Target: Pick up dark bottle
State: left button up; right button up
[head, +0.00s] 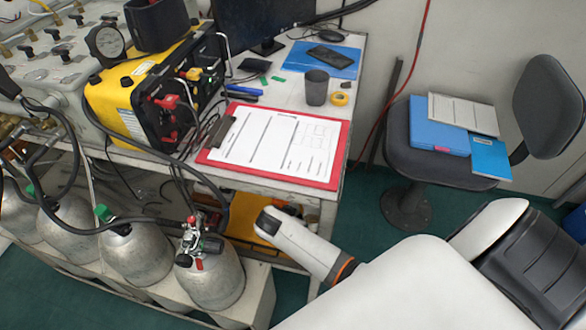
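No clearly bottle-shaped dark object shows in the head view. A small dark grey cylinder, like a cup (316,88), stands upright on the white table (285,92), behind the red clipboard. A black open-topped container (155,24) sits on the yellow case. My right arm comes in from the lower right, and its dark-ended link is below and in front of the table edge, well apart from the cylinder. No fingers of my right gripper can be seen. My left gripper is not in view.
A red clipboard (230,176) with paper lies at the table's front edge. A yellow tape roll (340,99) lies beside the cylinder, with a blue folder (300,60) behind. The yellow case (125,90) with hoses is left. Silver cylinders (212,278) stand below. A chair (398,150) is right.

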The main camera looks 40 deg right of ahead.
jog(key=shift+c, duration=0.3)
grip_shut()
jog(key=shift+r, duration=0.1)
